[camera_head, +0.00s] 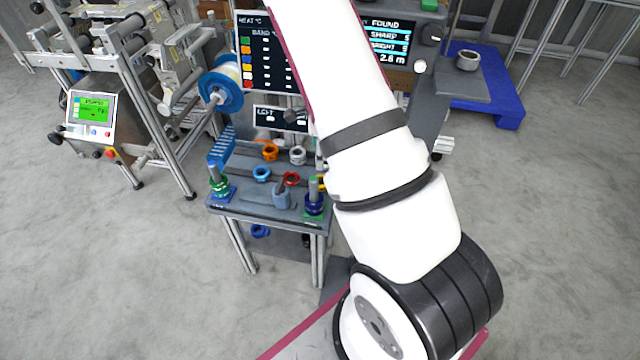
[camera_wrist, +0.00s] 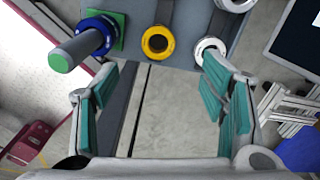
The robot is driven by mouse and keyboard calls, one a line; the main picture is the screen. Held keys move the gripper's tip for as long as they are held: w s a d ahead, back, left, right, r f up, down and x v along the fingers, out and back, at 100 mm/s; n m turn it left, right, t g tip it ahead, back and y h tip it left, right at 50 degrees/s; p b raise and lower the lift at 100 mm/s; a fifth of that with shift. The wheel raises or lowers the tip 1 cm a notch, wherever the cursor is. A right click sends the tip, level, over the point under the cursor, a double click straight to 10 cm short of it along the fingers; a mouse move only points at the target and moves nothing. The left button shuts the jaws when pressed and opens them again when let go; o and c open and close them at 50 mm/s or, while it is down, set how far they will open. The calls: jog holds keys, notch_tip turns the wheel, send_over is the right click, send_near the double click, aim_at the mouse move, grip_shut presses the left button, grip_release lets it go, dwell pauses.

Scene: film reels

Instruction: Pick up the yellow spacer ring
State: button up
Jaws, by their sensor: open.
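The yellow spacer ring (camera_wrist: 147,50) lies on the grey bench top (camera_wrist: 141,14) in the wrist view, near the top centre, with a dark hole. In the head view only a sliver of yellow (camera_head: 321,183) shows beside my arm. My gripper (camera_wrist: 159,78) is open and empty, its teal-padded fingers wide apart. In the wrist view the ring lies beyond the fingertips, between their lines, and no finger touches it. In the head view my gripper is hidden behind my arm.
Left of the ring stands a post (camera_wrist: 72,50) with a blue ring around it. A white ring (camera_wrist: 200,48) lies close on the right, by the right finger. The head view shows orange (camera_head: 270,152), blue (camera_head: 261,174) and red (camera_head: 291,179) rings on the bench.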

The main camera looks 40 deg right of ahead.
notch_tip(320, 180, down, 11)
jog(key=shift+s+r+b, duration=0.1)
jog(key=shift+s+b, duration=0.05)
jog(key=shift+b, duration=1.1)
jog(key=c, duration=1.3)
